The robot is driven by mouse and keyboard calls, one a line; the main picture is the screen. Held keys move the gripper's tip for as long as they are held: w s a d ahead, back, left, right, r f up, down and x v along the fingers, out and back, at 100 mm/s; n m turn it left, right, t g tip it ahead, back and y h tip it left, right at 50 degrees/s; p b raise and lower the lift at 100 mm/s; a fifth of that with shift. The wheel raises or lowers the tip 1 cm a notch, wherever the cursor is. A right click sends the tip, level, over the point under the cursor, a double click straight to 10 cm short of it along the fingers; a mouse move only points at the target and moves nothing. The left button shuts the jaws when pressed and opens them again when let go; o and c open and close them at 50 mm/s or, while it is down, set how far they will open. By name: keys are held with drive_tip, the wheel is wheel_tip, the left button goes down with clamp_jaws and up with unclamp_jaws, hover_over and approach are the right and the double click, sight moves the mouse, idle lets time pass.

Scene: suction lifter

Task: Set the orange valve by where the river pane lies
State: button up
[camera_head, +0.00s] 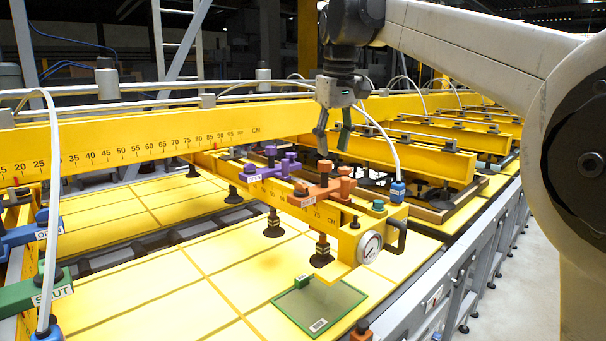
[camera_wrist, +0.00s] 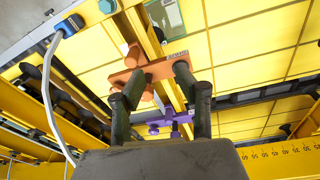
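The orange valve (camera_head: 318,193) sits on the yellow beam and carries a small label too small to read. My gripper (camera_head: 332,151) hangs just above it, pointing down with its fingers apart. In the wrist view the orange valve (camera_wrist: 148,73) shows between and beyond the fingertips of my open gripper (camera_wrist: 159,75); contact cannot be told. A green-tinted pane (camera_head: 335,303) with a green block and a white label lies on the yellow table near the front. Whether it is the river pane cannot be read.
A purple valve (camera_head: 272,169) sits close behind the orange one on the beam. A gauge (camera_head: 369,247), a black handle and a blue hose fitting (camera_head: 398,191) are near. Blue OPEN (camera_head: 25,237) and green SHUT (camera_head: 35,293) parts stand at left. A white hose runs beside my gripper.

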wheel_tip(320, 180, up, 3)
drive_tip(key=n+g+p, duration=0.2)
drive_tip(key=p, duration=0.1)
hover_over(301, 183)
drive_tip(key=d, duration=0.1)
drive_tip(key=a, duration=0.1)
wheel_tip(301, 183, down, 14)
drive_tip(key=shift+w+f, duration=0.1)
drive_tip(key=shift+w, duration=0.05)
idle(0.3)
clamp_jaws()
